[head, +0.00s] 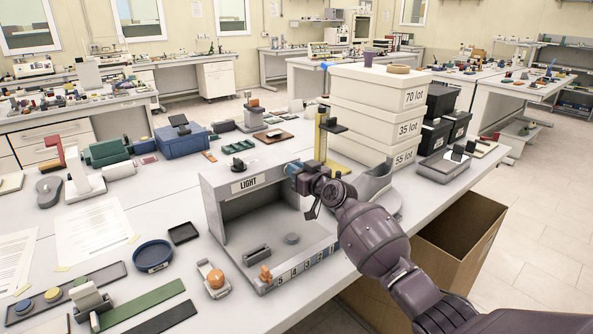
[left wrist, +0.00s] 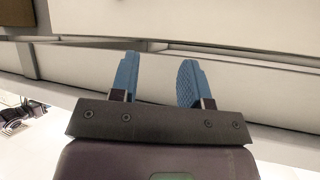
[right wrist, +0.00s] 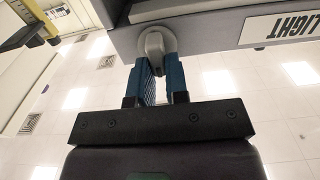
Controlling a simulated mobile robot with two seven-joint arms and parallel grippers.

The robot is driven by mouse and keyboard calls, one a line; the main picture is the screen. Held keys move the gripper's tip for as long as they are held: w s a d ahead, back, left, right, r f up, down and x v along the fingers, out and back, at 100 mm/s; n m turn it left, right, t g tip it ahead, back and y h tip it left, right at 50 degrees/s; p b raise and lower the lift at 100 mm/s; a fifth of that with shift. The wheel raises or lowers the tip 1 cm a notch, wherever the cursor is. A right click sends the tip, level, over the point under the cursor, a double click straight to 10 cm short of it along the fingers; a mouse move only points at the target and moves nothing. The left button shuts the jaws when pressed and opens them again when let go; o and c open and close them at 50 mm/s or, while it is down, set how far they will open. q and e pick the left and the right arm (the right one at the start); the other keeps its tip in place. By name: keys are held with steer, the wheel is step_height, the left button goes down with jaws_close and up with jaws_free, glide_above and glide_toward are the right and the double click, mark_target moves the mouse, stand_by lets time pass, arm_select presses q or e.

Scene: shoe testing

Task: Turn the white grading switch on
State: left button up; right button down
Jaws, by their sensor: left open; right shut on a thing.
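The grading box (head: 212,205) is a grey open-fronted booth with a "LIGHT" label (head: 247,183) on its top front edge. In the right wrist view a pale rounded knob (right wrist: 155,43), which looks like the white grading switch, sits at the box's edge beside the label (right wrist: 285,27). My right gripper (right wrist: 160,66) is shut on this knob, its blue fingers on either side. In the head view my right gripper (head: 291,169) is at the box's top right front corner and hides the switch. My left gripper (left wrist: 158,78) is open and empty, seen only in the left wrist view.
Stacked white lot boxes (head: 372,118) stand behind my right arm. An open cardboard box (head: 470,235) is on the floor at the right. A blue dish (head: 153,256) and an orange-topped device (head: 214,278) lie left of the booth. A yellow upright gauge (head: 321,135) stands behind it.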

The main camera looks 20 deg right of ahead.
steer(key=shift+m, duration=0.3)
steer(key=m, duration=0.5)
steer(key=d+f+m, duration=0.1)
steer(key=m, duration=0.5)
steer(key=m+p, duration=0.1)
steer(key=m, duration=0.5)
steer(key=shift+w+d+f, duration=0.15)
steer(key=shift+w+d, duration=0.05)
steer(key=shift+w, duration=0.05)
steer(key=shift+m, duration=0.3)
steer(key=c, duration=1.1)
jaws_free()
